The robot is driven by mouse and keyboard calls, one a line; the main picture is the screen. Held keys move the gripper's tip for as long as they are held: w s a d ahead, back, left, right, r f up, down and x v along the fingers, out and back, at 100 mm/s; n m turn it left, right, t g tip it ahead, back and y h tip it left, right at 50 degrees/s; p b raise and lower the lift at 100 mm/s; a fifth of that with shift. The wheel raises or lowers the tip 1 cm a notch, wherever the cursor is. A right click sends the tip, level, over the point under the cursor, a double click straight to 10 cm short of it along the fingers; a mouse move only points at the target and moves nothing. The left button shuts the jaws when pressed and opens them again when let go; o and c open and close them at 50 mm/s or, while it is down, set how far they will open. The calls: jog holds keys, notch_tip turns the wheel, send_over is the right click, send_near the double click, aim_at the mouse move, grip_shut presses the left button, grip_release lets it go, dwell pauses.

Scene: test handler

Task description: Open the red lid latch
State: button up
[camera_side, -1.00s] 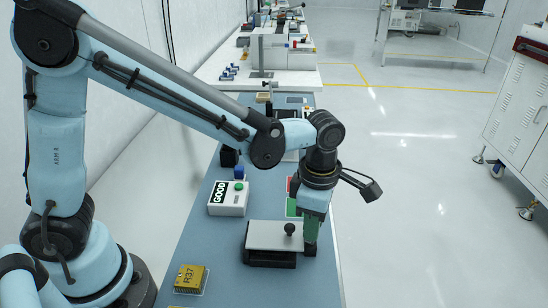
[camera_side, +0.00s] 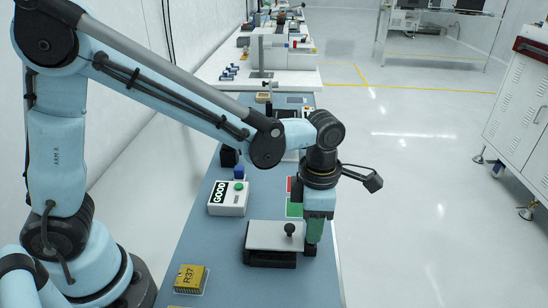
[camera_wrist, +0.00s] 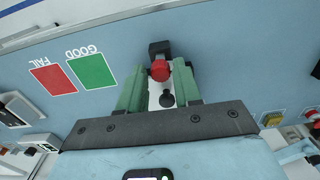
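The red lid latch is a round red knob (camera_wrist: 160,71) on a dark block (camera_wrist: 159,48), in the wrist view. It sits between the tips of my gripper's green fingers (camera_wrist: 161,66). The fingers stand apart around it; I cannot tell whether they touch it. A silver lid with a black ball knob (camera_wrist: 167,100) lies below the latch in the wrist view. In the side view my gripper (camera_side: 313,240) points down at the right end of the dark-based box with the silver lid (camera_side: 268,236). The latch is hidden there behind the fingers.
A white GOOD box with a green button (camera_side: 228,198) stands behind the lidded box. A gold R37 chip tray (camera_side: 190,279) lies in front, left. Red and green FAIL and GOOD pads (camera_wrist: 93,71) lie flat on the blue bench. The bench's right edge is close to my gripper.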

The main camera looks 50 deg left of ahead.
jog(key=shift+r, duration=2.5)
jog(key=m, duration=0.2)
jog(key=r+m, duration=0.1)
jog(key=m, duration=0.1)
jog(key=shift+m, duration=0.4)
jog(key=m, duration=0.3)
jog(key=shift+r, duration=0.3)
jog(key=m, duration=0.2)
jog(key=r+m, duration=0.1)
jog(key=m, duration=0.5)
jog(key=shift+r, duration=0.15)
jog(key=shift+f, duration=3.95)
